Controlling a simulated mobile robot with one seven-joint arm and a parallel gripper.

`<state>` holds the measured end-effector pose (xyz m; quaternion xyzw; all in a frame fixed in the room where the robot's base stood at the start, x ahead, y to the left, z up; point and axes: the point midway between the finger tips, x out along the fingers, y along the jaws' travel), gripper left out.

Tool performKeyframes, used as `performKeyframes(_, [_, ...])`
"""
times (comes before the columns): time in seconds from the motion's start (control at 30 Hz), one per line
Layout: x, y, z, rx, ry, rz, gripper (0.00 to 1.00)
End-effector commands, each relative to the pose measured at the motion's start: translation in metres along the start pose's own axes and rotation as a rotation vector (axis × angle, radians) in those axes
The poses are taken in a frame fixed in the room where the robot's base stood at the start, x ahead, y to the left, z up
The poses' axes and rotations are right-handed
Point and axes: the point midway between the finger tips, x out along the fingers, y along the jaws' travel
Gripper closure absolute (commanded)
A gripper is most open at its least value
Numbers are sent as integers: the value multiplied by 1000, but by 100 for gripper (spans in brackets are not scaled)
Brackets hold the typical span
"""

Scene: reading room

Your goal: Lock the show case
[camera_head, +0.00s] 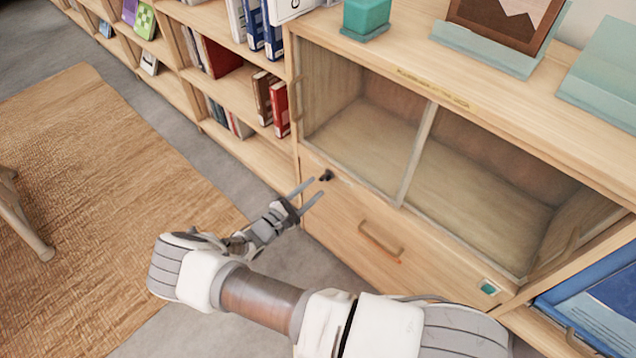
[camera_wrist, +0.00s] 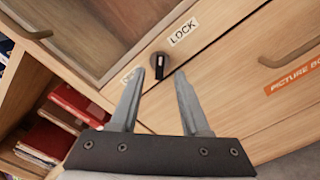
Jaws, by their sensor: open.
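The show case (camera_head: 428,130) has a wood frame and glass front panels, and looks empty. Its lock is a small black knob (camera_head: 326,175) on the wood strip below the glass, at the left end. In the wrist view the knob (camera_wrist: 160,66) has a dark lever pointing roughly down in the picture. A white LOCK label (camera_wrist: 183,32) sits up and right of it; a second label (camera_wrist: 131,78) at lower left is mostly hidden by a finger. My gripper (camera_head: 313,190) is open, its fingertips (camera_wrist: 160,80) to either side of the knob, seemingly just short of it.
A drawer with a handle (camera_head: 381,241) lies below the glass. Shelves with books (camera_head: 271,101) stand left of the case. Boxes and a framed picture (camera_head: 505,18) stand on top. A woven rug (camera_head: 95,190) covers the floor at left.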

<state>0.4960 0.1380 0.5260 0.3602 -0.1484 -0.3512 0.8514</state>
Motion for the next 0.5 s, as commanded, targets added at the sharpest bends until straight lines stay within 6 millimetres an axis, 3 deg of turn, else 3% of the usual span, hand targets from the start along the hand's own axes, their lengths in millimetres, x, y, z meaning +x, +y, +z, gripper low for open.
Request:
performKeyframes(0.3, [-81, 2, 0, 1, 5, 1, 54])
performKeyframes(0.5, [-120, 1, 0, 2, 4, 1, 54])
